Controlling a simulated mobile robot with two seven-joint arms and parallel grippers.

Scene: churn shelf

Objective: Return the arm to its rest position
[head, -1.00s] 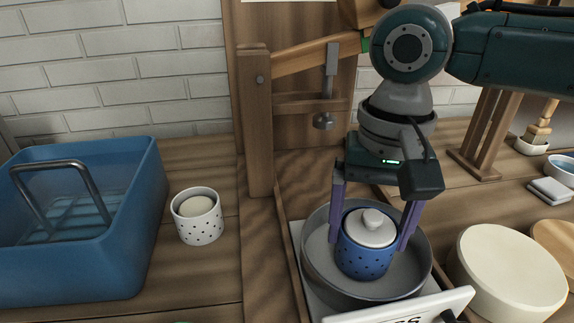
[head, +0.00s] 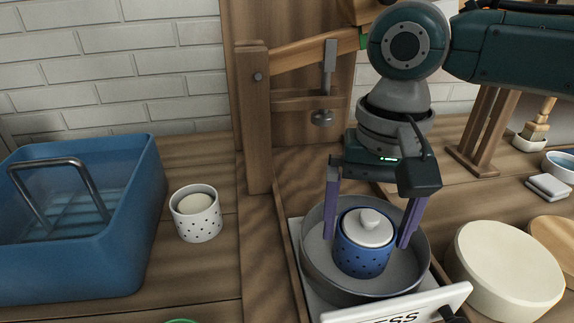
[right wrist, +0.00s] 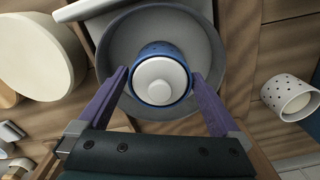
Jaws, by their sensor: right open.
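My right gripper (head: 368,236) is open, with its purple fingers pointing down on either side of a blue dotted pot (head: 362,258) with a white knobbed lid (head: 367,228). The pot stands in a grey round pan (head: 318,270). In the right wrist view the lid (right wrist: 160,81) shows from above, between the finger tips (right wrist: 160,80). The fingers look spread wider than the pot, with small gaps at its sides. My left gripper is not in view.
A blue bin (head: 75,240) with a metal handle stands at the left. A white dotted cup (head: 198,224) stands beside it. A wooden press frame (head: 257,120) rises behind the pan. Cream round blocks (head: 508,270) lie at the right, and a white sign (head: 400,306) is in front.

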